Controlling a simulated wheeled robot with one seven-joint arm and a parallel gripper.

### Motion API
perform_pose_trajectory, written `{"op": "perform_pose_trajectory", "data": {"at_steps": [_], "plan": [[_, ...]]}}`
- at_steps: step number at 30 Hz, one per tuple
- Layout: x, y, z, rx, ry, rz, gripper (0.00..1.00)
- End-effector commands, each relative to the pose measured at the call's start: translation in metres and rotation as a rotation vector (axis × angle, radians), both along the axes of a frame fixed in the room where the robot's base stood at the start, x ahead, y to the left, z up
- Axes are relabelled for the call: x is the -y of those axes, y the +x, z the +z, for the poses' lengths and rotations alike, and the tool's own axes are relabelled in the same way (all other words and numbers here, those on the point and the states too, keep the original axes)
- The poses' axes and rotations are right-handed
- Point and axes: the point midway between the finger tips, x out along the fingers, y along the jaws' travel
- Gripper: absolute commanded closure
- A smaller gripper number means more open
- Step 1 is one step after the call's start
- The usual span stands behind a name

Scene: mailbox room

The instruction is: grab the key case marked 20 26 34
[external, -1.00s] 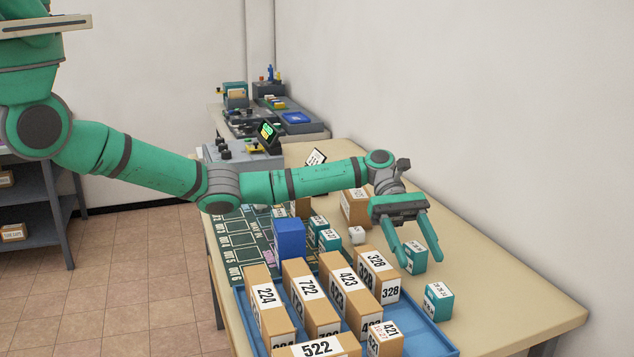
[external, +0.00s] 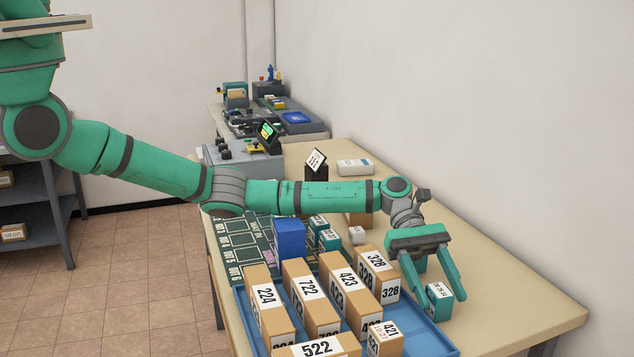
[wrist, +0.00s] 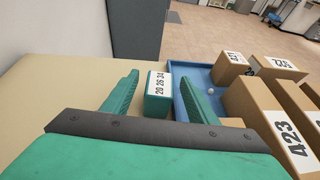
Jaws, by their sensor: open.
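The key case marked 20 26 34 (wrist: 158,95) is a small teal box with a white label. In the wrist view it stands on the table just beyond and between my open fingers. In the external view the same teal case (external: 438,304) stands right of the blue tray, partly covered by my fingers. My gripper (external: 439,300) is open and empty, with its fingers reaching down around the case; it also shows in the wrist view (wrist: 165,95). I cannot tell whether a finger touches the case.
The blue tray (external: 432,342) beside the case holds several brown numbered boxes, such as 423 (external: 350,299) and 328 (external: 377,273). Other teal cases (external: 329,240) and a blue block (external: 289,239) stand behind it. The table (external: 520,305) is clear on the right.

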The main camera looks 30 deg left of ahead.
Motion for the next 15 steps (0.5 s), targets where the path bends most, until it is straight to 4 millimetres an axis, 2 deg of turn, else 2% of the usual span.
{"op": "perform_pose_trajectory", "data": {"at_steps": [5, 11, 15], "plan": [[0.0001, 0.0002, 0.0001, 0.0, 0.0, 0.001, 0.47], [0.0, 0.0003, 0.0002, 0.0, 0.0, 0.001, 0.92], [0.0001, 0.0004, 0.0005, 0.0, 0.0, 0.001, 0.93]]}}
